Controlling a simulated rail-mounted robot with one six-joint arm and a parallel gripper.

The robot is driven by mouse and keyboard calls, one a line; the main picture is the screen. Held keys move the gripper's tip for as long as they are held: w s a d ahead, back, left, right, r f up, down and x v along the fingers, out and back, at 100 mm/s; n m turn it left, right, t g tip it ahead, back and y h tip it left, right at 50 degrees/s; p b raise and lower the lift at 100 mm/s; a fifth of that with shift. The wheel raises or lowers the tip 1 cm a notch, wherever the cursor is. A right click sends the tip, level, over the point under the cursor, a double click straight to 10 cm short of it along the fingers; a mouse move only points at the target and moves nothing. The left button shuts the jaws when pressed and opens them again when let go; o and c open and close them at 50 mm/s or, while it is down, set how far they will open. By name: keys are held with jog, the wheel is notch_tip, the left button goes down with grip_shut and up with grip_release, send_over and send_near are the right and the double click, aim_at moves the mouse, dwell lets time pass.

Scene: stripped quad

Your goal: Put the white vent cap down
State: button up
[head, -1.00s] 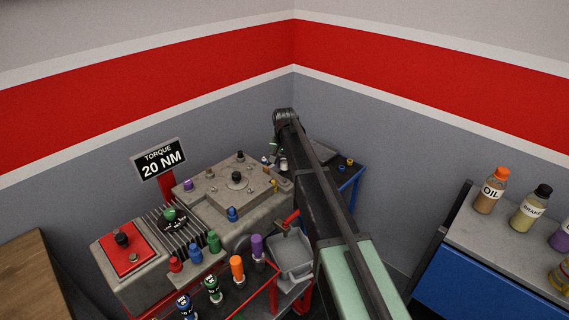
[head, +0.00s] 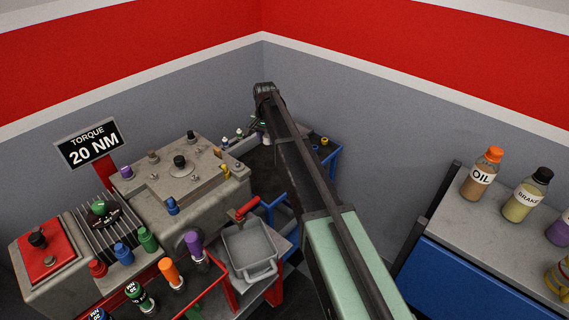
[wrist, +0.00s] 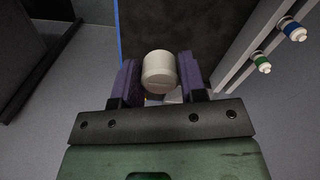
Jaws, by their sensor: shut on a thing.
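The white vent cap (wrist: 159,70) is a short pale cylinder between the two purple fingers of my gripper (wrist: 160,80) in the wrist view. The fingers are shut on it from both sides, and it is held over or near a dark flat surface (wrist: 185,30); I cannot tell the gap below it. In the head view my arm reaches to the back corner, and the gripper and cap cannot be made out clearly there.
A blue-framed cart with a dark top (head: 262,180) stands in the corner, small blue and yellow parts at its right. The grey engine block (head: 195,185) and a grey tray (head: 250,250) are at left and front. A bench with bottles (head: 480,174) is at right.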

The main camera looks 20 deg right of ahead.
aim_at(268, 182)
jog(key=shift+w+d+r+m, duration=0.1)
jog(key=shift+d+r+m, duration=0.05)
jog(key=shift+m, duration=0.15)
jog(key=shift+a, duration=0.25)
jog(key=f+b, duration=2)
jog(key=shift+s+a+f, duration=0.2)
jog(key=shift+s, duration=0.1)
jog(key=o, duration=1.1)
jog(key=shift+r, duration=0.1)
jog(key=shift+o, duration=0.2)
notch_tip(268, 182, up, 13)
jog(key=p, duration=1.2)
jog(key=s+n, duration=0.8)
jog(key=s, duration=2.9)
notch_tip(268, 182, up, 5)
jog(key=p, duration=0.6)
jog(key=shift+w+r, duration=0.1)
jog(key=shift+r, duration=0.1)
